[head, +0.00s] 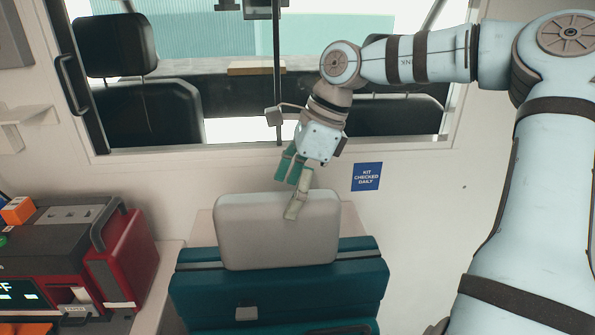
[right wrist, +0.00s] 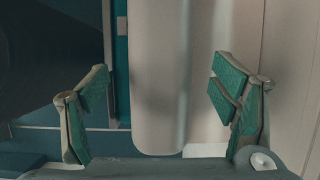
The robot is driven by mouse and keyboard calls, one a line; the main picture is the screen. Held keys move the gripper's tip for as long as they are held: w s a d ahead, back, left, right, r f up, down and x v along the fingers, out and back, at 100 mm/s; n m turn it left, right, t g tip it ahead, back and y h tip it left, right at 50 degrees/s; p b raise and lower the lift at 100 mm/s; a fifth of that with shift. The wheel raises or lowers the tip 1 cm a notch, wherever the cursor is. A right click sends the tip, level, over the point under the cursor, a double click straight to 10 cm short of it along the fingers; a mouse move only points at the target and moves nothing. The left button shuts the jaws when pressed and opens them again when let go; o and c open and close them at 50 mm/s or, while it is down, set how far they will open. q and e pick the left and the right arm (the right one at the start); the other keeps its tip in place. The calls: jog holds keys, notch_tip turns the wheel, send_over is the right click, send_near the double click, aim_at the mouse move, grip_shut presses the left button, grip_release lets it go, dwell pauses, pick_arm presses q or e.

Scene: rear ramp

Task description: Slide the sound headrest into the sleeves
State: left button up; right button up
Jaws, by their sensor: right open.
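In the right wrist view, the pale headrest (right wrist: 158,80) lies between the two spread fingers (right wrist: 165,80), with a gap visible on each side. I cannot make out the sleeves or any posts on the headrest. My left gripper is out of view.
Dark seats, one with a black headrest (head: 115,45), are beyond the window opening. A red and grey device (head: 125,255) sits on the left counter. A blue sign (head: 367,177) is on the wall; wall space right of it is clear.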

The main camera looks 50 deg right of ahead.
jog(key=v, duration=0.6)
jog(key=shift+s+d+r, duration=0.1)
jog(key=shift+s+r, duration=0.05)
jog(key=shift+r, duration=0.2)
